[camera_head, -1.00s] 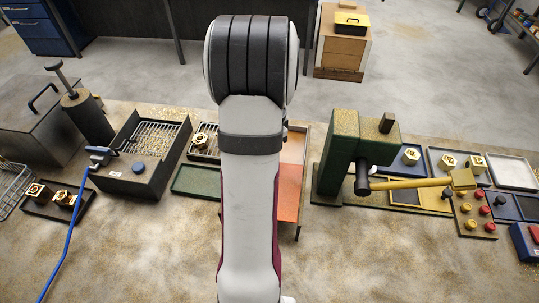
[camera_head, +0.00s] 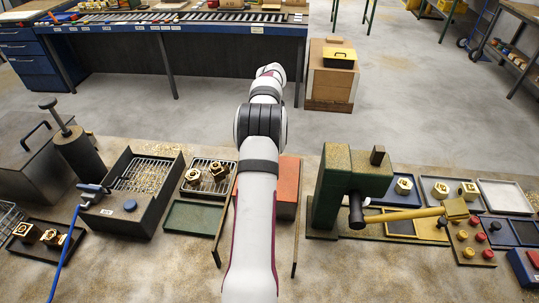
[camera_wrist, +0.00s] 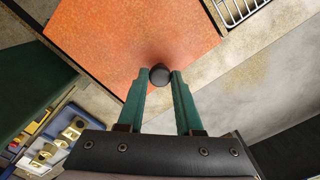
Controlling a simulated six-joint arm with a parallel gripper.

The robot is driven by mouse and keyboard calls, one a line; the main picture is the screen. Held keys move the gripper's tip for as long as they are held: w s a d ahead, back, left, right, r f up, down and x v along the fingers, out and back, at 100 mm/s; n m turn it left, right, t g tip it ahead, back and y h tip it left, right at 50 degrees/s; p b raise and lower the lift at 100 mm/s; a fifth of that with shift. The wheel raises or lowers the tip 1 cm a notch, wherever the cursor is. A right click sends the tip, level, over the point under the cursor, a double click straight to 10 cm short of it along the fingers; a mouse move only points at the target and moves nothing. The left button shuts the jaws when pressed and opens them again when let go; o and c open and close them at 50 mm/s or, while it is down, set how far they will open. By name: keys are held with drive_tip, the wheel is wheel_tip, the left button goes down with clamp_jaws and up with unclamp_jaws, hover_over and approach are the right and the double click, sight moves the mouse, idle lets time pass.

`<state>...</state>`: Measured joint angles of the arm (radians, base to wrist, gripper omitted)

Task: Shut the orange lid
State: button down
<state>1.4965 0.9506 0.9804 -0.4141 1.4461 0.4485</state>
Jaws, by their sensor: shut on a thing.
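The orange lid (camera_wrist: 130,35) fills the upper middle of the wrist view as a flat, worn orange panel. A dark round knob (camera_wrist: 159,75) stands at its near corner. My gripper (camera_wrist: 160,79) has its two green fingers closed on the knob from both sides. In the head view the orange panel (camera_head: 288,180) shows just right of my arm, partly hidden by it. My fingers are hidden there. I cannot tell from these frames how far the lid stands open.
A green drill press (camera_head: 345,185) with a yellow lever stands close on the right. A wire-rack tray (camera_head: 208,168) with brass nuts and a green tray (camera_head: 195,217) lie to the left. A dark chip bin (camera_head: 130,215) is further left. Bare floor lies behind.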

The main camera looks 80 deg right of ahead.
drive_tip(key=shift+d, duration=0.3)
drive_tip(key=c, duration=0.6)
unclamp_jaws()
wheel_tip(320, 180, up, 12)
drive_tip(key=shift+a+r, duration=0.1)
